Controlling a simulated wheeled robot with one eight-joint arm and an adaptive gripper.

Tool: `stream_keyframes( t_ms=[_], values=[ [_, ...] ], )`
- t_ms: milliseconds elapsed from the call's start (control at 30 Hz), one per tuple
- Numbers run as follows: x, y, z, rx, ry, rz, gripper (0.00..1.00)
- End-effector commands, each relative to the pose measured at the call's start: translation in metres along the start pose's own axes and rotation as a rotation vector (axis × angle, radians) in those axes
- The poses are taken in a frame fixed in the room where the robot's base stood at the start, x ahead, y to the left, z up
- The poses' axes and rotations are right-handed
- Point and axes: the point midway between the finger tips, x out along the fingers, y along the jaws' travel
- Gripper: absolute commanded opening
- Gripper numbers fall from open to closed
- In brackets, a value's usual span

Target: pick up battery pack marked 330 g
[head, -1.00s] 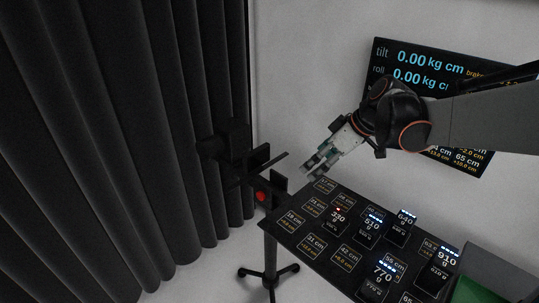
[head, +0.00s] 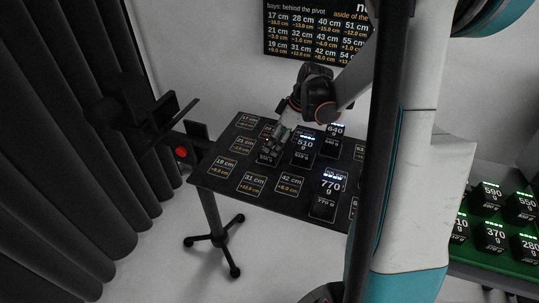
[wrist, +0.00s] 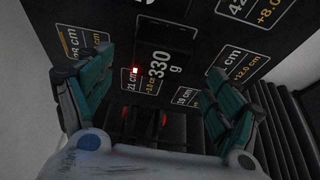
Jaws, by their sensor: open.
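The battery pack marked 330 g (wrist: 160,62) is a dark block with white lettering and a small red light. It sits on the black marked board (head: 222,184), and it also shows low beneath my gripper in the head view (head: 266,158), where its top is partly hidden. My gripper (head: 274,146) is just above it. In the wrist view my gripper (wrist: 155,88) has its two teal fingers wide apart, one to each side of the pack, with nothing held. I cannot tell the exact height gap.
Packs marked 510 g (head: 304,144), 640 g (head: 334,131) and 770 g (head: 328,188) stand near on the board. A green rack (head: 476,252) with several packs is at the right. A dark stand arm with a red knob (head: 181,153) is at the left. Front-left bays are empty.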

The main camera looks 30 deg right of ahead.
Motion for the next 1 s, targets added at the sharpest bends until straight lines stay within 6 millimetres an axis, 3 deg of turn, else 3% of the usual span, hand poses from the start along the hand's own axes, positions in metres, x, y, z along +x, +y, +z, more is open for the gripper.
stream_keyframes(
  t_ms=[267,600,833,1000],
  values=[
    [0.017,0.0,0.0,0.0,0.0,0.0,0.83],
    [0.06,-0.001,-0.002,0.0,-0.001,0.0,0.83],
    [0.061,-0.001,-0.003,0.001,0.0,0.0,0.83],
    [0.061,-0.001,-0.003,0.001,0.0,0.0,0.47]
  ],
)
